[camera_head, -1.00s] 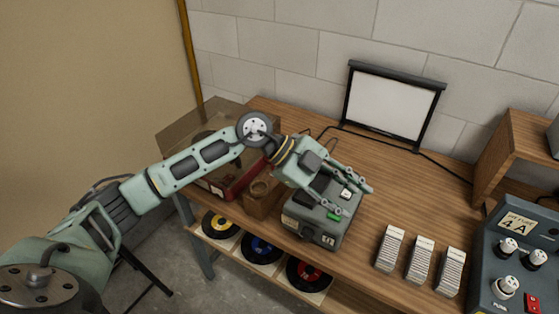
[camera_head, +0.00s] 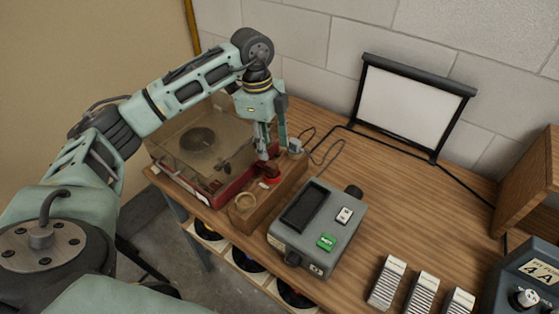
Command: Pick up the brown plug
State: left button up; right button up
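A reddish-brown plug-like piece (camera_head: 271,174) stands in a wooden block (camera_head: 262,208) on the bench, left of centre. I take it for the brown plug. My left gripper (camera_head: 271,155) points down right over it, with its fingertips close to its top. The two fingers look apart, with a gap between them. Whether they touch the piece is hard to tell. The fingers partly hide its upper part. My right gripper is not in view.
A record player (camera_head: 205,145) with a clear lid stands left of the block. A grey device (camera_head: 318,222) with a green button is to the right. A round socket (camera_head: 244,202) shows in the block's front. A small screen (camera_head: 413,105) stands behind. Bench between is clear.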

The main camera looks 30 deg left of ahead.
aim_at(268, 163)
pick_arm(q)
jog(key=f+p, duration=0.1)
jog(key=s+f+p, duration=0.1)
jog(key=f, duration=0.1)
jog(key=shift+s+f, duration=0.15)
jog(key=shift+f, duration=0.15)
jog(key=f, duration=0.1)
jog(key=f+p, duration=0.1)
jog(key=shift+w+f, duration=0.25)
jog(key=shift+f, duration=0.05)
jog(key=shift+d+f, duration=0.1)
jog(key=shift+f, duration=0.3)
jog(key=shift+c, duration=0.3)
grip_shut()
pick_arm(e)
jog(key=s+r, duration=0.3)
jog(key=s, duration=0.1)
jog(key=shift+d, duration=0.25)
